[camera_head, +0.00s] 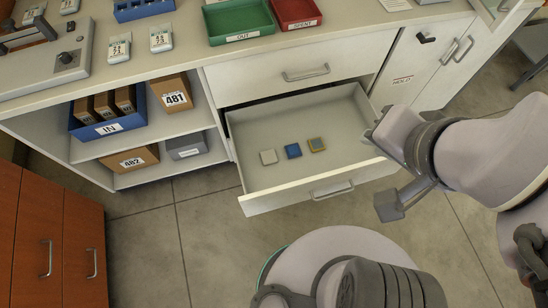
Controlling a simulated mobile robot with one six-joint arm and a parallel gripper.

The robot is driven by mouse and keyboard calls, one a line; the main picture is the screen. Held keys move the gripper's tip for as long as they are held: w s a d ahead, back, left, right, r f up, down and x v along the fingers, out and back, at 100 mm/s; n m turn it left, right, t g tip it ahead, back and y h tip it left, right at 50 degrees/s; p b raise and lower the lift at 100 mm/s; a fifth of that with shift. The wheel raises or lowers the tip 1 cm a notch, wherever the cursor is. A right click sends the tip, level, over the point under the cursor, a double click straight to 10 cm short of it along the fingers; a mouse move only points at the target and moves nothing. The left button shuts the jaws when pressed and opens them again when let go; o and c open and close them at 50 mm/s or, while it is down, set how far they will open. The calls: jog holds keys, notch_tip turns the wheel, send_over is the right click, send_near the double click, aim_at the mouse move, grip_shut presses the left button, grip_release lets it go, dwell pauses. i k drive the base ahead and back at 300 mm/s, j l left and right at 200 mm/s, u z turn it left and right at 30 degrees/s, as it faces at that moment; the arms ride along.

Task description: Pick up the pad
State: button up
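Three small flat square pieces lie in a row on the floor of the open lower drawer (240,140). One is off-white (268,157), one is blue (293,151), and one is olive-yellow with a greyish middle (317,145). I cannot tell which one is the pad. My gripper (374,134) is at the drawer's right side, to the right of the pieces and apart from them. It is seen small and partly blocked by my wrist, so its fingers are not clear. Nothing shows held in it.
The drawer front with its handle (332,191) sticks out over the floor. A closed drawer (290,77) is above it. A counter holds a green OUT tray (222,27) and a red tray (298,12). Shelves at left hold a blue IN bin (85,128). Orange cabinets (48,235) stand at lower left.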

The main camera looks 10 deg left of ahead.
aim_at(292, 151)
jog(key=k+j, duration=0.3)
jog(key=k+l, duration=0.3)
jog(key=k, duration=0.2)
jog(key=k+l, duration=0.3)
jog(key=k, duration=0.2)
